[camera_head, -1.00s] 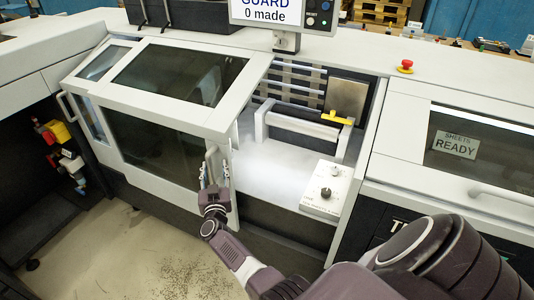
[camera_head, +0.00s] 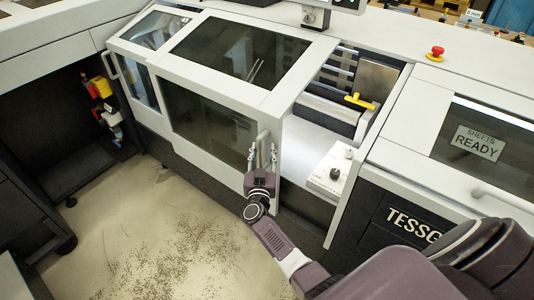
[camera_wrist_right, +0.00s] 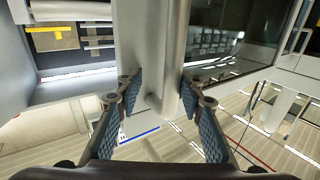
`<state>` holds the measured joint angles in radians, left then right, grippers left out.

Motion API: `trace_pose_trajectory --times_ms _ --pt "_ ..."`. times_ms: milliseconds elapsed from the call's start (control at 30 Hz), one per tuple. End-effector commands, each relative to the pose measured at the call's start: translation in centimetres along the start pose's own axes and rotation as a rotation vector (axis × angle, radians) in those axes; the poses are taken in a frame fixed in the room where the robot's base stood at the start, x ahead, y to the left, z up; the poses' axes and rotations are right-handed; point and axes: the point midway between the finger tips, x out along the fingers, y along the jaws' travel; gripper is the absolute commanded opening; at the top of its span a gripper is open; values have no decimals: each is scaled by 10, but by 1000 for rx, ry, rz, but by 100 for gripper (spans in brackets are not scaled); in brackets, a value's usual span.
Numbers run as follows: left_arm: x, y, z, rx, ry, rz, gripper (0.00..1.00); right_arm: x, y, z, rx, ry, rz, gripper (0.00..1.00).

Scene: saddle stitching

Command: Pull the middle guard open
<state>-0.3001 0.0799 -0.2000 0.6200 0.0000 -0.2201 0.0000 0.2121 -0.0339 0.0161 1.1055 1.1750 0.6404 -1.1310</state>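The middle guard (camera_head: 262,97) is a pale frame with dark windows on the machine front, in the head view. It covers the left part of the bay; the right part is uncovered. Its upright handle (camera_head: 263,142) is near its lower right edge. My right gripper (camera_head: 262,152) is at this handle, its two fingers apart on either side of it. In the right wrist view the fingers (camera_wrist_right: 160,78) are spread, with the pale upright bar (camera_wrist_right: 174,40) between the tips; firm contact cannot be made out. My left gripper is not in view.
Inside the uncovered bay are a yellow lever (camera_head: 360,101) and a white control box (camera_head: 335,170). A red emergency button (camera_head: 436,51) sits on the top ledge. A right-hand guard with a "SHEETS READY" sign (camera_head: 477,142) is beside the bay. The floor (camera_head: 150,235) in front is clear.

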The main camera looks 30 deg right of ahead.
Motion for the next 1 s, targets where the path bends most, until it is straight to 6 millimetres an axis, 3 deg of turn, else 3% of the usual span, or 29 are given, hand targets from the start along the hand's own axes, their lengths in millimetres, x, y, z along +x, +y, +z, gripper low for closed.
trace_pose_trajectory --times_ms 367,1000 --pt "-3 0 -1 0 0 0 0 -3 3 0 -1 0 5 32" --pt "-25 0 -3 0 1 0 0 -48 1 -1 0 -2 1 32"
